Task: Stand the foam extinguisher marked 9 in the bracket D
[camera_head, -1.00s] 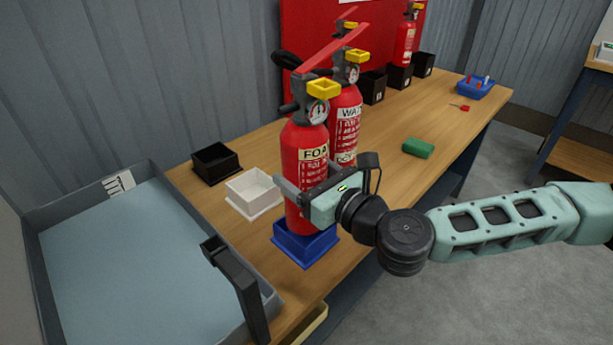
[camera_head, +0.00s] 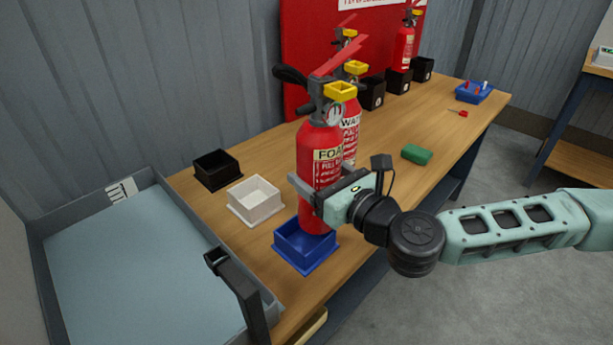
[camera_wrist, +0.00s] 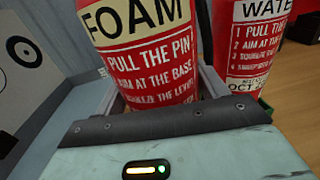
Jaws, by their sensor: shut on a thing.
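The red foam extinguisher (camera_head: 318,170), with a yellow collar and a "FOAM" label, is upright in my gripper (camera_head: 314,192). My gripper is shut around its lower body; the label also fills the wrist view (camera_wrist: 140,45). Its base is over the back part of a blue square bracket (camera_head: 306,258), seemingly raised above its floor. No number 9 is readable on it. Other brackets are a white one (camera_head: 254,208), a black one (camera_head: 217,176) and several black ones at the back, including one (camera_head: 398,82). I cannot read a letter D on any.
A water extinguisher (camera_head: 351,130) stands close behind the foam one; its label shows in the wrist view (camera_wrist: 255,60). Another red extinguisher (camera_head: 404,46) stands farther back. A grey tray (camera_head: 180,205) is at left.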

